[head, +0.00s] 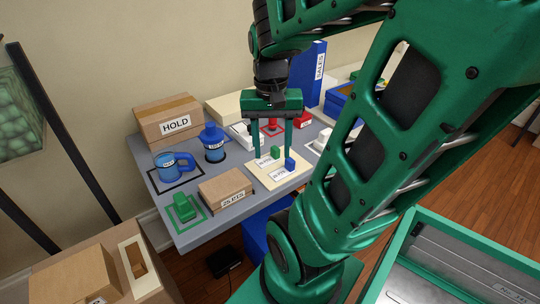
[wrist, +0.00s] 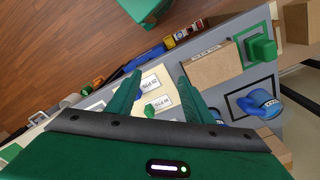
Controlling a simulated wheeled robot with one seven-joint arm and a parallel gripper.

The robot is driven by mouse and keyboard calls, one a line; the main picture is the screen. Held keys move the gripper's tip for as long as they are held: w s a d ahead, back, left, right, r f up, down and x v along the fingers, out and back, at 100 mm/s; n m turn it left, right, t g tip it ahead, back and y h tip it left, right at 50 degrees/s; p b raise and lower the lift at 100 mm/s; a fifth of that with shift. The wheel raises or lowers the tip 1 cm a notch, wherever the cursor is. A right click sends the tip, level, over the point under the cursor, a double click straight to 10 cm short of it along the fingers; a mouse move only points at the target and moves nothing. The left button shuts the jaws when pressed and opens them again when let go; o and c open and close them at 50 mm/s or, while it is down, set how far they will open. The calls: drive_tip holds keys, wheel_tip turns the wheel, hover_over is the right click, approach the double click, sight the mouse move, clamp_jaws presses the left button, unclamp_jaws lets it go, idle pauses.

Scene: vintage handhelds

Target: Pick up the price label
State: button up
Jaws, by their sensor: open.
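Two white labels with dark print lie on a cream mat (head: 256,168): a rear label (head: 265,162) and a front label (head: 281,172). I cannot tell which is the price label. In the wrist view one label (wrist: 149,81) and another label (wrist: 161,102) lie between the fingers. A small green piece (head: 275,152) and a small blue piece (head: 290,164) stand beside the labels. My gripper (head: 272,152) is open, pointing down over the mat, with nothing between its fingers. It also shows in the wrist view (wrist: 158,78).
The grey table also holds a cardboard box (head: 225,188), a green item (head: 184,208), a blue mug (head: 172,164), a blue jug (head: 213,140) and a HOLD box (head: 168,118). A red item (head: 271,127) and a blue binder (head: 308,72) stand behind my gripper.

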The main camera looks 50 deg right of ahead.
drive_tip(key=w+d+f+m, duration=0.1)
drive_tip(key=w+d+m, duration=0.2)
drive_tip(key=d, duration=0.1)
drive_tip(key=w+d+f+m, duration=0.1)
drive_tip(key=w+d+m, duration=0.2)
drive_tip(key=d+m, duration=0.1)
drive_tip(key=w+d+f+m, duration=0.1)
drive_tip(key=w+d+m, duration=0.2)
drive_tip(key=d, duration=0.2)
drive_tip(key=shift+w+d+f+m, duration=0.1)
drive_tip(key=shift+w+f+m, duration=0.15)
drive_tip(key=shift+w+m, duration=0.1)
hover_over(273, 149)
drive_tip(key=f, duration=0.4)
drive_tip(key=shift+w+d+f, duration=0.15)
drive_tip(key=shift+d+f, duration=0.1)
drive_tip(key=shift+d, duration=0.1)
drive_tip(key=shift+a+f, duration=0.15)
drive_tip(key=shift+f, duration=1.35)
drive_tip(key=shift+a+f, duration=0.1)
drive_tip(key=shift+f, duration=1.35)
drive_tip(key=c, duration=1.1)
drive_tip(key=shift+r, duration=0.15)
